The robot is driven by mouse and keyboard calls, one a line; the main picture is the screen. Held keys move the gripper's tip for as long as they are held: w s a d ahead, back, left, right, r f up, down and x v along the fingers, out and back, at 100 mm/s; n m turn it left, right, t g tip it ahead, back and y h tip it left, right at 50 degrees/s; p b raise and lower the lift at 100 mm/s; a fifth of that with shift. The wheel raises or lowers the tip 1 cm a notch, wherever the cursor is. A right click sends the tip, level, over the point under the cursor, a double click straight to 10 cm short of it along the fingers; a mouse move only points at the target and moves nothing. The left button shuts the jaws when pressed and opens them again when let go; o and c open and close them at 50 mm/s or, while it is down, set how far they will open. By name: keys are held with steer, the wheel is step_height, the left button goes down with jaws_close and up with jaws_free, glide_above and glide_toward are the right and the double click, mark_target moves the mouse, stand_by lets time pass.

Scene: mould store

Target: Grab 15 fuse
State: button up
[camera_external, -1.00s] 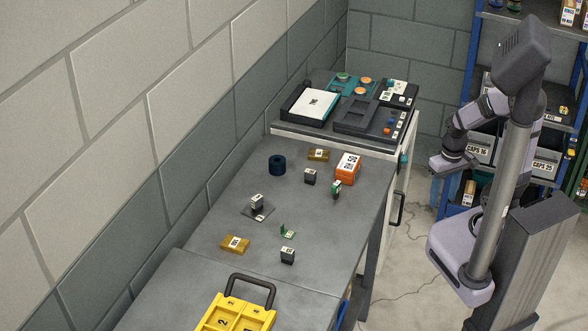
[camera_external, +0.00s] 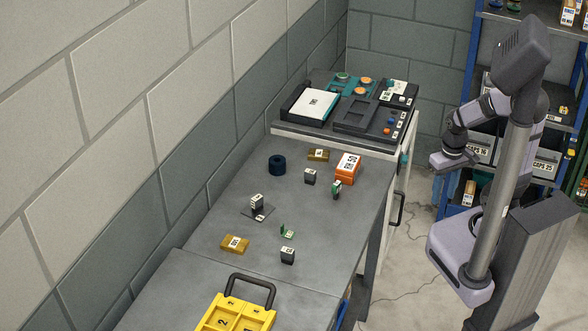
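My gripper (camera_external: 452,161) hangs at the right, beyond the table's right edge and in front of the shelf. It is apart from every object on the table, and its fingers are too small to tell open from shut. Several small labelled parts lie on the grey table: a black block on a flat plate (camera_external: 257,201), a black block (camera_external: 288,255), another black block (camera_external: 310,176), a gold block (camera_external: 235,244), a gold block farther back (camera_external: 318,155), a green part (camera_external: 287,232) and a green part (camera_external: 337,188). The label numbers are too small to read, so I cannot tell which is the 15 fuse.
An orange box (camera_external: 348,167) and a dark blue roll (camera_external: 277,165) stand on the table (camera_external: 215,215). A yellow compartment case (camera_external: 237,315) is at the front. Black trays (camera_external: 357,114) lie at the back. A blue shelf (camera_external: 468,60) with bins is behind my arm.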

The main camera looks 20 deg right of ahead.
step_height(320, 180, up, 4)
steer(key=w+a+f+n+t+y, duration=0.15)
steer(key=w+a, duration=0.25)
steer(key=a, duration=0.4)
steer(key=w+a+n+t+y, duration=0.15)
steer(key=w+a, duration=0.25)
steer(key=a, duration=0.4)
steer(key=r+n+t+y+b, duration=0.1)
steer(key=n+t+y+b, duration=0.2)
steer(key=n+t+y, duration=0.35)
glide_above(281, 252)
steer(key=s+d, duration=0.3)
steer(key=d, duration=0.1)
steer(key=shift+m, duration=0.35)
step_height(281, 252, down, 6)
steer(key=shift+w+a+r, duration=0.1)
steer(key=shift+r, duration=0.05)
steer(key=shift+f, duration=0.4)
steer(key=shift+p+x, duration=1.4)
steer(key=shift+x, duration=2.25)
steer(key=shift+w, duration=0.1)
